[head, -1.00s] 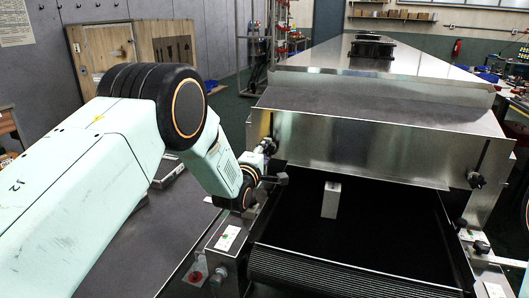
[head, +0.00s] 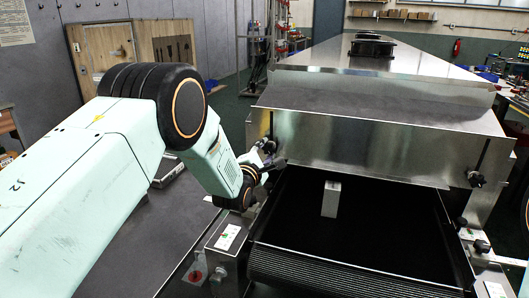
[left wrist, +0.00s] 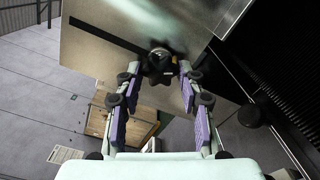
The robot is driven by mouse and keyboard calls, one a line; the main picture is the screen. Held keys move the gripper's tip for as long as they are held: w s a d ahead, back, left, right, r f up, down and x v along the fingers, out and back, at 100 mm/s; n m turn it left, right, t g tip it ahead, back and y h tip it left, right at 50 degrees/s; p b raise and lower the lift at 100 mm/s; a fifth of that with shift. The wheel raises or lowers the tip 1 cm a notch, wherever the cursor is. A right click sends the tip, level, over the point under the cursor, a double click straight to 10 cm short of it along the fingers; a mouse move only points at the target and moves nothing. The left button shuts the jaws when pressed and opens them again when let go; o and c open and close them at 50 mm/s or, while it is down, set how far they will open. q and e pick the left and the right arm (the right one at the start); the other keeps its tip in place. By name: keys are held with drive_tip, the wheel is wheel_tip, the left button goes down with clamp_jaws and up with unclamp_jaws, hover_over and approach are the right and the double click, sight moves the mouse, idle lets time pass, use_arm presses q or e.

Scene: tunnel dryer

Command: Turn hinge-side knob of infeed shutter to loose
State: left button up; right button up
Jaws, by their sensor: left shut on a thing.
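The infeed shutter (head: 365,148) is a bright steel plate across the tunnel mouth, above the dark belt. A black lobed knob (left wrist: 160,62) sits at its left edge and shows between the fingertips in the left wrist view. My left gripper (head: 272,165) is at that left edge in the head view, and its fingers partly hide the knob. In the left wrist view my left gripper (left wrist: 160,70) has a purple-padded finger on each side of the knob, shut on it. Another black knob (head: 475,180) is on the shutter's right side.
The black belt (head: 375,235) runs under the shutter and carries a small pale block (head: 331,199). A labelled control box (head: 228,238) stands below my left gripper. A wooden cabinet (head: 108,50) stands at the back left.

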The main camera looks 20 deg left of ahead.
use_arm(q)
drive_tip(key=shift+d+r, duration=0.2)
drive_tip(key=o, duration=1.2)
drive_tip(key=shift+w+f, duration=0.1)
drive_tip(key=shift+c, duration=0.2)
drive_tip(key=shift+a, duration=0.15)
drive_tip(key=s, duration=1.2)
drive_tip(key=shift+a, duration=0.2)
drive_tip(key=shift+s+f, duration=0.1)
drive_tip(key=shift+s, duration=0.1)
